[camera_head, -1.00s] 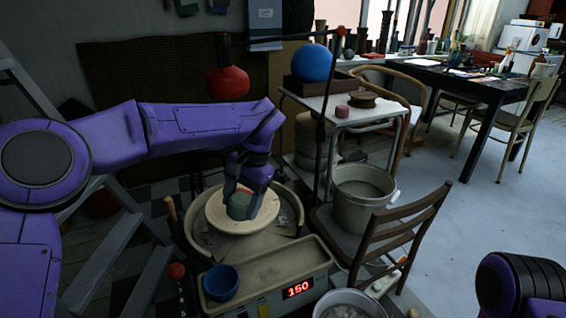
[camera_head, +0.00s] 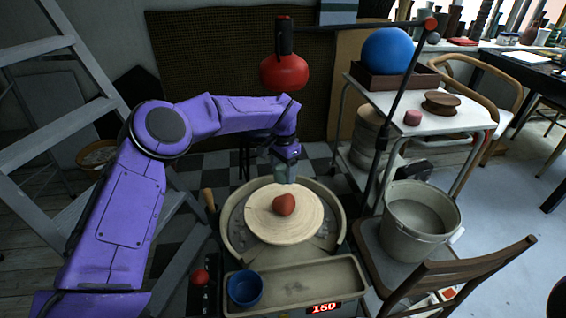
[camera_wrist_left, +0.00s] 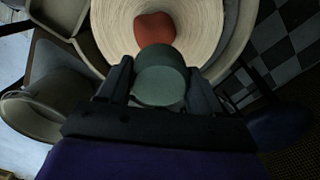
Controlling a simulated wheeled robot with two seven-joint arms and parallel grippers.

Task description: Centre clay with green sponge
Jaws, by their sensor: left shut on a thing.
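The clay (camera_head: 284,204) is a reddish lump on the pale round wheel head (camera_head: 262,222), a little right of its middle. It also shows in the left wrist view (camera_wrist_left: 155,29), beyond the sponge. My left gripper (camera_head: 287,164) is shut on the green sponge (camera_head: 280,173) and holds it behind the clay, near the wheel's far edge. In the left wrist view the sponge (camera_wrist_left: 160,80) is a dull green round block between both fingers. The sponge looks apart from the clay. My right gripper is not in view.
A basin (camera_head: 232,236) rings the wheel. A tray (camera_head: 310,284) with a blue bowl (camera_head: 245,287) is in front, above a display reading 150. A bucket (camera_head: 420,218) stands on a wooden chair (camera_head: 455,272) at right. A red lamp (camera_head: 285,72) hangs above.

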